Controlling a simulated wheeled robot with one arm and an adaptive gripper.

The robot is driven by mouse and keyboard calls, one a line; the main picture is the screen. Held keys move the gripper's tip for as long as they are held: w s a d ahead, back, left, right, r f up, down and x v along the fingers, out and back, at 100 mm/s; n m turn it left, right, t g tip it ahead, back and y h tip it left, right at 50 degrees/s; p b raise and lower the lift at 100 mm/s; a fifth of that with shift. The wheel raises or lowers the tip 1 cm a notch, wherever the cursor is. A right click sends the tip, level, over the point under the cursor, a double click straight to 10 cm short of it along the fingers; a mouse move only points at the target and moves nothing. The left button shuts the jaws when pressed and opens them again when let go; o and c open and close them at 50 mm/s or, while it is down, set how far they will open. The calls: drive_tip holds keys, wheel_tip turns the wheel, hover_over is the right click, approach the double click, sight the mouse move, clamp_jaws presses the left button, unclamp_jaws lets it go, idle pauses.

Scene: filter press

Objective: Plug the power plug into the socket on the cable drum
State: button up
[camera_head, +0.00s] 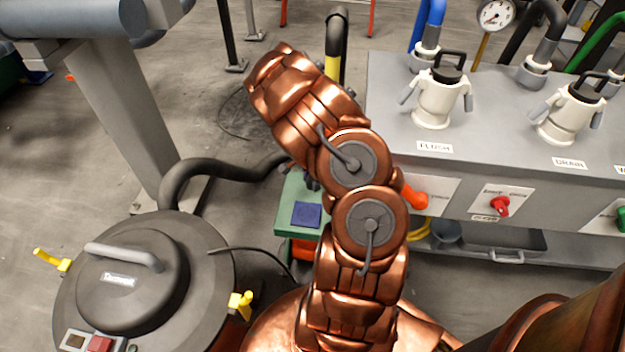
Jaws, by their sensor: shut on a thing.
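A green box-like thing with a blue square cover (307,214) on top stands on the floor just left of my arm. It may be the cable drum with its socket; my arm hides its right side. Orange-red parts show below the green top. My copper arm rises through the middle and bends to the upper left. I cannot make out my gripper; it seems hidden behind the arm. Small dark shapes show at the arm's left edge, just above the green top, too small to tell. I cannot see the power plug.
A grey cabinet (490,175) with white couplings, a red knob (500,206) and hoses stands right. A round dark-lidded vessel (140,280) with yellow clamps stands lower left, with a thick black hose (215,168) behind it. A thin dark cable (262,252) runs from near the vessel.

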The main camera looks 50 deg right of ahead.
drive_tip(key=c, duration=0.3)
drive_tip(key=shift+r, duration=0.65)
wheel_tip(320, 180, up, 3)
drive_tip(key=shift+f+p, duration=0.15)
drive_tip(key=shift+p, duration=0.35)
drive_tip(key=s+a, duration=0.3)
drive_tip(key=s, duration=0.1)
drive_tip(key=s+a, duration=0.4)
drive_tip(key=s+a+r, duration=0.1)
drive_tip(key=s+a, duration=0.2)
drive_tip(key=s, duration=0.1)
drive_tip(key=shift+s+a+p, duration=0.1)
drive_tip(key=shift+a+p, duration=0.05)
drive_tip(key=shift+p, duration=0.2)
